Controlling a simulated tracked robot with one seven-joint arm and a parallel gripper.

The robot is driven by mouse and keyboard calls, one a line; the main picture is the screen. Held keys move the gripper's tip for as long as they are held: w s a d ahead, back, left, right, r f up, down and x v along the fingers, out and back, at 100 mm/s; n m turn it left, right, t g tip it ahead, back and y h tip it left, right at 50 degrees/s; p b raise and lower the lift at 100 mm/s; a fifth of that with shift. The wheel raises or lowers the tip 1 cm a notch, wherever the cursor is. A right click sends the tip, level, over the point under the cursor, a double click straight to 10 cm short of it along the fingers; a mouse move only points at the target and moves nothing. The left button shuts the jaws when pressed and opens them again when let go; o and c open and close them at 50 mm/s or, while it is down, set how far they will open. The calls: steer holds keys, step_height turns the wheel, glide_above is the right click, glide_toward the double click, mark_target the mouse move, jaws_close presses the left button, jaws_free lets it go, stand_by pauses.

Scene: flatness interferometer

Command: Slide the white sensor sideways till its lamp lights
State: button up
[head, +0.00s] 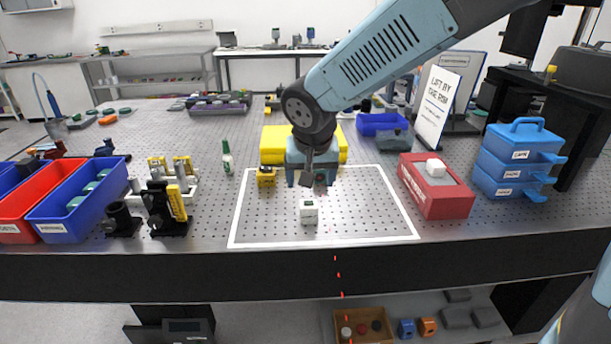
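A small white block (309,214), which looks like the white sensor, stands on the perforated table inside a white outlined rectangle (400,238). It has a dark green patch near its top; I see no lit lamp on it. My gripper (314,183) hangs behind and above the block, apart from it in the picture. Its fingers are small and dark, and I cannot tell whether they are open. A yellow block (335,150) lies behind my gripper, and a small yellow-and-black piece (266,176) is left of it.
A red box (440,195) with a white block on top stands right of the outline, beside blue stacked cases (520,160). Optical mounts (170,205) and blue and red bins (75,215) fill the left. The outlined area around the white block is mostly clear.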

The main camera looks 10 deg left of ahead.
mark_target(310, 204)
steer(key=x, duration=1.3)
steer(key=shift+w+f, duration=0.2)
steer(key=shift+f, duration=0.05)
steer(key=c, duration=1.3)
steer(key=shift+w+d, duration=0.25)
steer(key=shift+d, duration=0.85)
steer(key=shift+w+d, duration=0.25)
steer(key=shift+d, duration=0.8)
steer(key=o, duration=1.4)
